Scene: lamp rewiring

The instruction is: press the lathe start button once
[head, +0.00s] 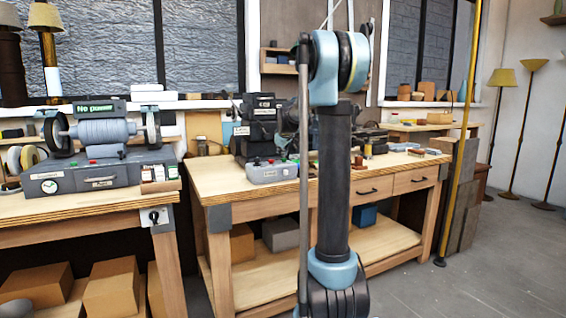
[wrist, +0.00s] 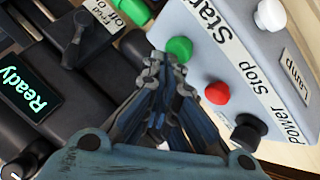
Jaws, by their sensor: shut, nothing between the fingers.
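In the wrist view, a grey control box (wrist: 228,70) carries a green button (wrist: 180,48) beside the word Start. A red button (wrist: 217,92) sits by Stop, a black knob (wrist: 248,132) by Power and a white knob (wrist: 270,14) by Lamp. My gripper (wrist: 160,62) is shut and empty, its tips right beside the green button in the picture. I cannot tell whether they touch it. In the head view the control box (head: 268,174) stands at the front edge of the middle bench, before the dark lathe (head: 262,128). My gripper is not clear there.
A dark display reading Ready (wrist: 25,90) and a black switch lever (wrist: 85,38) lie left of my gripper. A grinder (head: 100,131) with a "No power" sign (head: 97,108) stands on the left bench. A yellow pole (head: 463,130) rises right of the middle bench.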

